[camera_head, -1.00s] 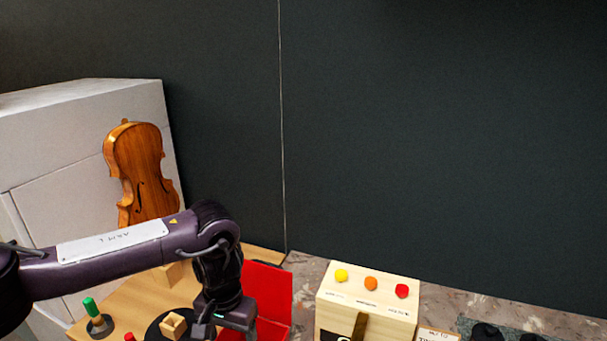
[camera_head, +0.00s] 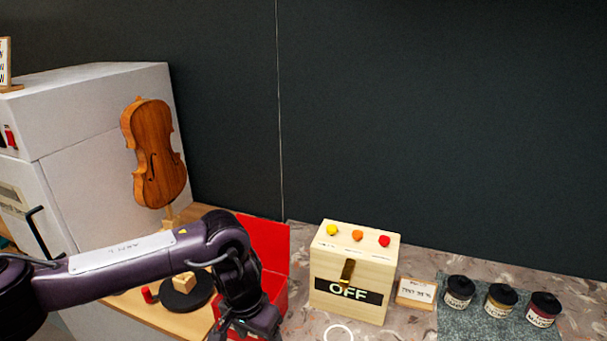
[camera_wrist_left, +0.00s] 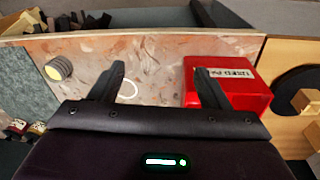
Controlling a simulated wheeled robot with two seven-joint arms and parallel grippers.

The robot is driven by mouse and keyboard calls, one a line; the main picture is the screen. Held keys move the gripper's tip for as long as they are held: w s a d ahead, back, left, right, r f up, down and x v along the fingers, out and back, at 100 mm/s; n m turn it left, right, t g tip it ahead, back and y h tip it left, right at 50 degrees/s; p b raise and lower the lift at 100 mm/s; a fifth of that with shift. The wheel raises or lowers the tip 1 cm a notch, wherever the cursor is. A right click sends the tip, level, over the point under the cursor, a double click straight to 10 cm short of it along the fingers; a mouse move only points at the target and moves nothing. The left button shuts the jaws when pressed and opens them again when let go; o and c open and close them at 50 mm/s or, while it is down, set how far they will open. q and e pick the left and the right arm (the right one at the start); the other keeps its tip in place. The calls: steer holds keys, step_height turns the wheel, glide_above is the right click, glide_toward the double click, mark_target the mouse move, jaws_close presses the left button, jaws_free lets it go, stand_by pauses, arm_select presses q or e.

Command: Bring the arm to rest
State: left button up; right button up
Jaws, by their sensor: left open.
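My left arm comes in from the left in the head view, with its gripper (camera_head: 248,330) pointing down at the bottom edge. In the left wrist view the left gripper (camera_wrist_left: 160,73) is open, with its two fingers apart and nothing between them. It is above the speckled bench top (camera_wrist_left: 155,55), beside a red box (camera_wrist_left: 240,88). In the head view the red box (camera_head: 268,240) is partly hidden behind my arm. My right gripper is in neither view.
A violin body (camera_head: 154,155) stands upright before a white cabinet (camera_head: 100,130). A wooden box (camera_head: 325,267) labelled OFF stands right of the red box. Several dark jars (camera_head: 459,290) stand on a grey-green mat (camera_head: 480,320). A white ring (camera_head: 338,332) lies on the bench.

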arm_select(q)
steer(key=s+d+f+m+t+h, duration=0.1)
steer(key=s+d+m+h, duration=0.15)
steer(key=d, duration=0.55)
steer(key=s+d+f+m+h, duration=0.1)
steer(key=s+d+m+h, duration=0.1)
steer(key=s+d, duration=0.35)
steer(key=d+r+t+h, duration=0.4)
steer(key=d+r, duration=0.4)
steer(key=d, duration=0.1)
steer(key=a+f+n+t+y, duration=0.25)
steer(key=a+n+y, duration=0.35)
steer(key=a, duration=1.1)
steer(key=s+a+f+n+g+y, duration=0.1)
steer(key=s+a+f+g+y, duration=0.15)
steer(key=s+a, duration=0.4)
steer(key=s+a+f+n+g+y, duration=0.15)
steer(key=s+a+f, duration=0.25)
steer(key=a, duration=0.6)
steer(key=s+f+g, duration=0.2)
steer(key=s+f, duration=0.1)
steer(key=f, duration=2.9)
steer(key=s+a+f+m, duration=0.1)
steer(key=s+a+f, duration=0.2)
steer(key=s+f, duration=1.2)
steer(key=s+g, duration=0.1)
steer(key=s, duration=0.3)
steer(key=shift+f, duration=0.35)
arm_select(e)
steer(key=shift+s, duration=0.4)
